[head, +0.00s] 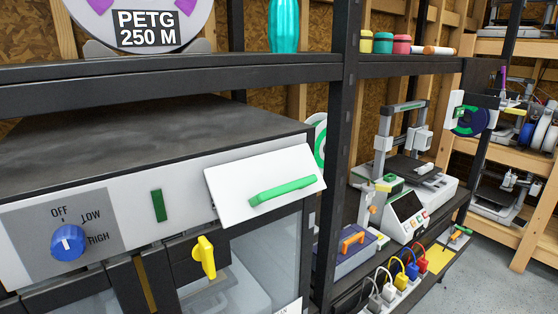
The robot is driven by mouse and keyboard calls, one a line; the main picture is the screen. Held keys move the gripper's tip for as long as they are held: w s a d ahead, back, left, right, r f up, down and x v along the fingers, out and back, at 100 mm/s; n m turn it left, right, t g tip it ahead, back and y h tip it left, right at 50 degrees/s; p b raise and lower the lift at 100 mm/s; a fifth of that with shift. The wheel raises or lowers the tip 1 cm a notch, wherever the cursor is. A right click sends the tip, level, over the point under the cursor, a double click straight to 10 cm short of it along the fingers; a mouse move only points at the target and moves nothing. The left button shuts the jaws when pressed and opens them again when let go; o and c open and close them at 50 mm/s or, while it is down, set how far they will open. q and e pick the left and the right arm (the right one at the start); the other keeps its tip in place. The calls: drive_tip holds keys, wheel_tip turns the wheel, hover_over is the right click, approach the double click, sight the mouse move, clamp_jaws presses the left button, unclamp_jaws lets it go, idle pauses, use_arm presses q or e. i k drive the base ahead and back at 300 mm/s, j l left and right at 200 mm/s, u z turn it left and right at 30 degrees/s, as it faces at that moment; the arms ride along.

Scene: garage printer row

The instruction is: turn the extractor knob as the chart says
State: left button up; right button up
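The extractor knob (68,243) is a blue round dial on a grey panel (25,220) at the left of the head view. The panel is marked OFF, LOW and HIGH, running clockwise from the top. A small white mark on the knob appears to point up, roughly toward OFF, but it is too small to be sure. No readable chart shows. A white label (288,309) at the bottom edge is cut off, with only a few letters visible. Neither of my grippers is in view.
A white flap (228,191) with a green handle (283,190) sticks out right of the panel. A yellow latch (205,257) sits below it. A black rack post (340,150) stands right of the enclosure. A spool label (146,30) reads PETG 250 M.

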sight(68, 242)
drive_tip(key=k+j, duration=0.15)
drive_tip(key=j, duration=0.25)
drive_tip(key=k+j+u, duration=0.15)
drive_tip(key=j, duration=0.25)
drive_tip(key=k+j, duration=0.1)
drive_tip(key=j, duration=0.3)
